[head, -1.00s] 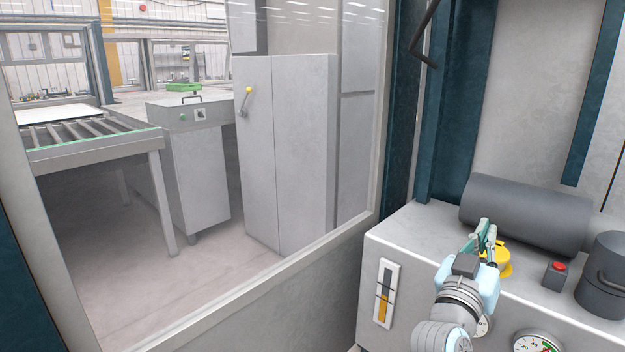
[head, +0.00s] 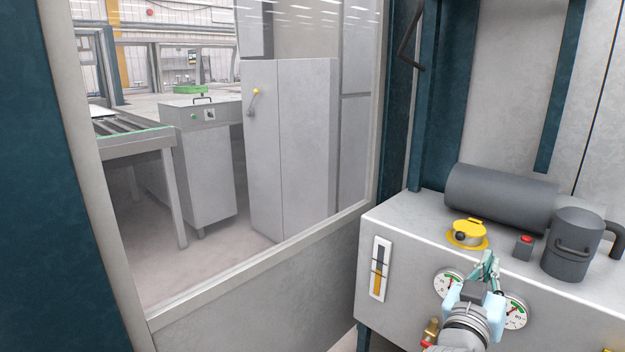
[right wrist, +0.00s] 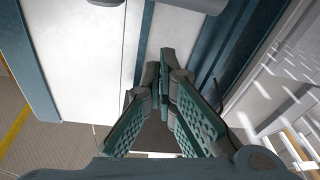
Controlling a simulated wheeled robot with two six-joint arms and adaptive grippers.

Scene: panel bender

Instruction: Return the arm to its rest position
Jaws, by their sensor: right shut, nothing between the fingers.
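My right gripper (head: 486,268) is in the lower right of the head view, in front of the grey machine cabinet and between its two dial gauges. Its teal fingers are shut with nothing between them. In the right wrist view the fingers (right wrist: 160,88) come together at their tips. The gripper stands apart from the yellow cap (head: 467,234) on the cabinet top. My left gripper is not in view.
The cabinet (head: 400,238) carries a dark cylinder (head: 500,192), a red button (head: 524,246) and a grey canister (head: 572,245). A left gauge (head: 448,283) and a right gauge (head: 514,311) are on its front. A framed window (head: 200,307) stands to the left.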

